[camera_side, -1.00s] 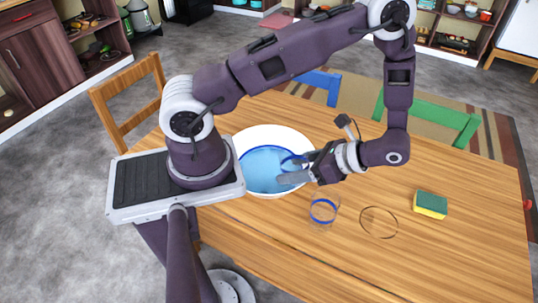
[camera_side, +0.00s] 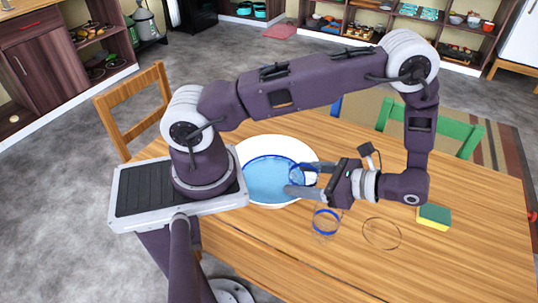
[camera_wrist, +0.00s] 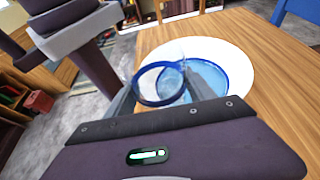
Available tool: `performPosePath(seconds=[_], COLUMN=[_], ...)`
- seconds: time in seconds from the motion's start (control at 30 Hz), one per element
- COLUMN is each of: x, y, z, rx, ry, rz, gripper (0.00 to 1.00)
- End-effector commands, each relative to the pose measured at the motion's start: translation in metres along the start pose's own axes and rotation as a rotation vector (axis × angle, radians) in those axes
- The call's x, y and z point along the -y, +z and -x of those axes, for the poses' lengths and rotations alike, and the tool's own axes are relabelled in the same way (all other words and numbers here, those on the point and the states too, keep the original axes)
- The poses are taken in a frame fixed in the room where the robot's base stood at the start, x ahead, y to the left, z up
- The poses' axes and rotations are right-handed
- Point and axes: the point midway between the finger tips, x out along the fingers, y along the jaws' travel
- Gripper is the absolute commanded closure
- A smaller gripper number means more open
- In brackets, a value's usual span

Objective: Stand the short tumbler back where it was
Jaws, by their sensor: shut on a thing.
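My gripper (camera_side: 302,181) is shut on a clear glass tumbler (camera_side: 303,173) with a blue rim. It holds the tumbler over the right part of a white basin of blue water (camera_side: 262,180). In the wrist view the tumbler (camera_wrist: 160,102) is between my two fingers, its round blue rim showing, with the basin (camera_wrist: 240,72) behind. A second clear glass with a blue band (camera_side: 326,222) stands on the table in front of the basin. A thin dark ring (camera_side: 382,249) is marked on the tabletop to its right, with nothing standing in it.
A yellow and green sponge (camera_side: 434,217) lies right of the ring. The wooden table (camera_side: 460,255) is bare around the ring and towards its near edge. Chairs stand beyond and left of the table.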

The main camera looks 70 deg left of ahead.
Motion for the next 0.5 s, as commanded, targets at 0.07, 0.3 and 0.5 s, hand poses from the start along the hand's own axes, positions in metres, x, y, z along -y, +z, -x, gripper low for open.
performPosePath(seconds=[0.07,0.3,0.5], x=[0.0,0.011,0.051], y=[0.011,0.04,0.036], z=[0.005,0.012,-0.006], rx=[-0.002,0.0,0.001], ry=[0.0,0.008,0.025], rz=[0.001,0.004,0.013], gripper=[0.86,0.86,0.86])
